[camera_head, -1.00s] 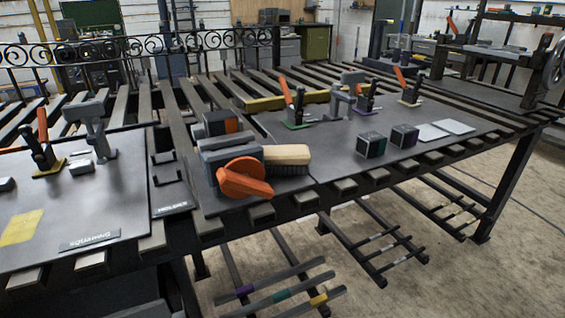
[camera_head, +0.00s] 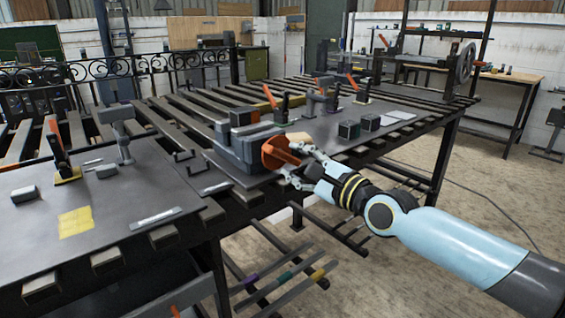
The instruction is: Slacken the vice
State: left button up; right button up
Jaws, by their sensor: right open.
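The vice (camera_head: 238,150) is a grey block-like body near the front edge of the slatted metal bench. Its orange handle (camera_head: 279,152) faces front right, turned so that its broad face looks toward the right. My right gripper (camera_head: 298,166) is at the handle, with its fingers open. The fingers overlap the handle's right side in the picture; I cannot tell whether they touch it. A wooden brush-like block behind the handle is mostly hidden. My left gripper is not in view.
Dark and orange-handled toggle clamps (camera_head: 357,88) and two dark cubes (camera_head: 349,130) stand on the plate to the right. A left plate holds a yellow square (camera_head: 76,221) and a clamp (camera_head: 60,155). Coloured bars (camera_head: 285,277) lie low below the bench.

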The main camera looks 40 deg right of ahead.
aim_at(286, 159)
jog(key=w, duration=0.1)
jog(key=w+b, duration=0.1)
jog(key=w, duration=0.2)
jog(key=shift+w+a+f+b, duration=0.1)
jog(key=shift+a+b, duration=0.15)
jog(key=shift+b, duration=0.05)
jog(key=shift+w, duration=0.35)
jog(key=shift+c, duration=0.2)
grip_shut()
